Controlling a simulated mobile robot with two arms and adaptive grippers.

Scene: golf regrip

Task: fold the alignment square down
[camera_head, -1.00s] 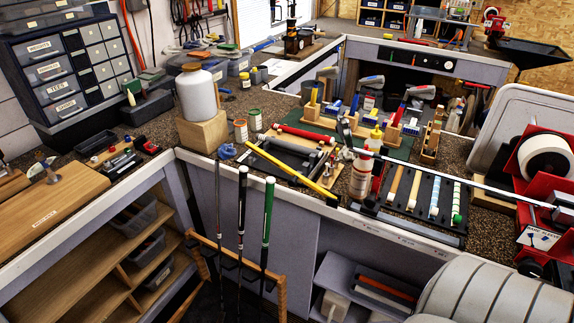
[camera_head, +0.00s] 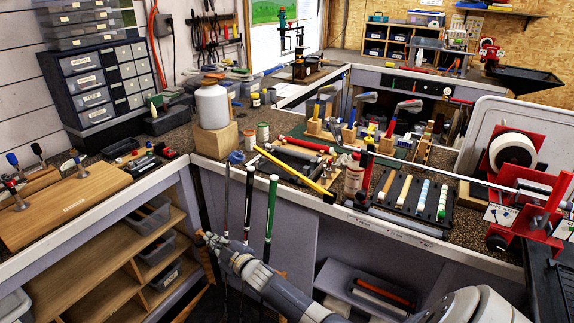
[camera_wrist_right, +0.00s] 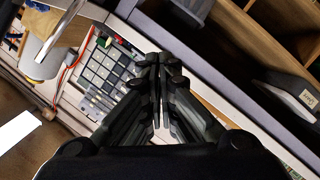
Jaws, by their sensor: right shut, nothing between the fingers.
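A red upright plate (camera_head: 557,203) stands tilted beside the red shaft clamp at the right edge in the head view. It may be the alignment square, but I cannot tell for certain. A steel club shaft (camera_head: 480,181) runs across the bench into the clamp. My right arm comes in from the lower right, and its gripper (camera_head: 206,240) is in front of the bench, by the standing clubs, far left of the clamp. In the right wrist view my right gripper (camera_wrist_right: 160,62) has its dark fingers together, with nothing held. My left gripper is out of view.
Several standing clubs (camera_head: 247,205) are close to my right gripper. A white bottle (camera_head: 212,105) stands on a wooden block. A black tray (camera_head: 405,217) with grips lies near the bench's front edge. A drawer cabinet (camera_head: 90,80) stands at the back left.

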